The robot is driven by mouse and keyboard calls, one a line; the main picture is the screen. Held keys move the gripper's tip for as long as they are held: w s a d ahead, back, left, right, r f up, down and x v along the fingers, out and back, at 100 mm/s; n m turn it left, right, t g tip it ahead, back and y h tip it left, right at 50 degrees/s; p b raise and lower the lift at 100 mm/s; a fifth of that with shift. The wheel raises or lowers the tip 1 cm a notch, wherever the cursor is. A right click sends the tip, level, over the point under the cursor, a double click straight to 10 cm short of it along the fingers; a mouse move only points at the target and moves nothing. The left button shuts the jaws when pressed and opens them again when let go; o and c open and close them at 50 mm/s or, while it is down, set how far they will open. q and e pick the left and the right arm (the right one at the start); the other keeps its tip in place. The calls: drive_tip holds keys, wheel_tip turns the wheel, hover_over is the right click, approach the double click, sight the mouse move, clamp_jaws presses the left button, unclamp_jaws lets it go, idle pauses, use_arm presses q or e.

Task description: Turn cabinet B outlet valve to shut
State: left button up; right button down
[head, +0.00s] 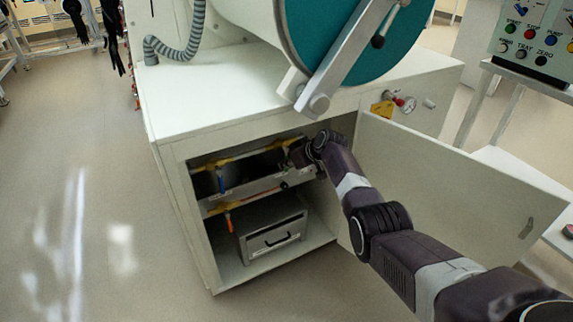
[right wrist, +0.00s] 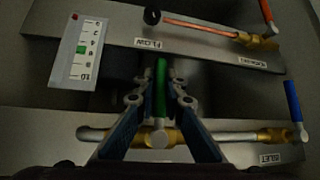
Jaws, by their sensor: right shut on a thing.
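Cabinet B is taken to be the white cabinet (head: 170,118) with its lower door open; I see no letter on it. My right arm reaches inside, and my right gripper (head: 298,156) is at the upper panel, small and dark. In the right wrist view, my right gripper (right wrist: 160,88) is shut on a green valve handle (right wrist: 160,75). The handle stands upright in the picture, across the horizontal pipe with its brass valve body (right wrist: 165,138). A blue handle (right wrist: 292,100) stands at the right end of that pipe, above a label (right wrist: 277,157) that is hard to read. My left gripper is out of view.
The open door (head: 430,180) is beside my right arm. A grey drawer box (head: 272,236) sits below the pipes. A gauge (right wrist: 80,50), a copper pipe (right wrist: 200,27) and an orange handle (right wrist: 267,12) are on the other panel. Floor at left is clear.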

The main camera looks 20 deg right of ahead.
drive_tip(key=shift+a+f, duration=0.1)
drive_tip(key=c, duration=2)
unclamp_jaws()
drive_tip(key=shift+v, duration=6.05)
